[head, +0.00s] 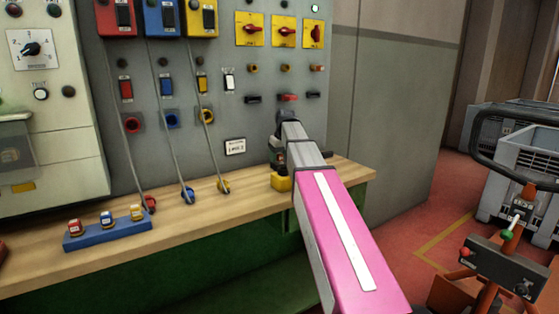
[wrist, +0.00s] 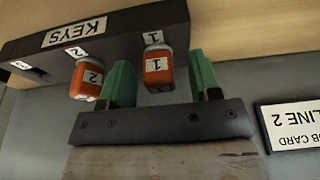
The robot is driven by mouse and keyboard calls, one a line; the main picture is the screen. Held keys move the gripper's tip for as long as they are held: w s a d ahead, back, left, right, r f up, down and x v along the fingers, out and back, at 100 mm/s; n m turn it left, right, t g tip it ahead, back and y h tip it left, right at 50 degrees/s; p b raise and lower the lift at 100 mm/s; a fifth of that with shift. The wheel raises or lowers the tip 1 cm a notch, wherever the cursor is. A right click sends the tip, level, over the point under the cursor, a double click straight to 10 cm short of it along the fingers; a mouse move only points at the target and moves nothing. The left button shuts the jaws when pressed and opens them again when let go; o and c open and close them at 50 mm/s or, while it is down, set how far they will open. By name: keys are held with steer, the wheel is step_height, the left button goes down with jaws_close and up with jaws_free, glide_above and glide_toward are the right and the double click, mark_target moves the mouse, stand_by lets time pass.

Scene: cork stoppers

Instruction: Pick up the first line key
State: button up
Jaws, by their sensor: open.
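In the wrist view, which looks upside down, a dark key rack (wrist: 205,12) labelled KEYS carries numbered places. An orange key tag marked 1, the first line key (wrist: 157,68), hangs at place 1. A second orange tag marked 2 (wrist: 86,82) hangs beside it to the left. My gripper (wrist: 160,62) is open, with one green finger on each side of tag 1. I see a gap to the right finger; contact on the left is not clear. In the head view my arm's end is against the panel and hides the rack.
A LINE 2 job card (wrist: 292,125) is on the wall beside the rack; its plate also shows in the head view (head: 235,147). Cables hang on the grey panel (head: 225,110).

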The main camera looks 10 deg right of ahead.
steer(key=c, duration=1)
steer(key=shift+r, duration=0.15)
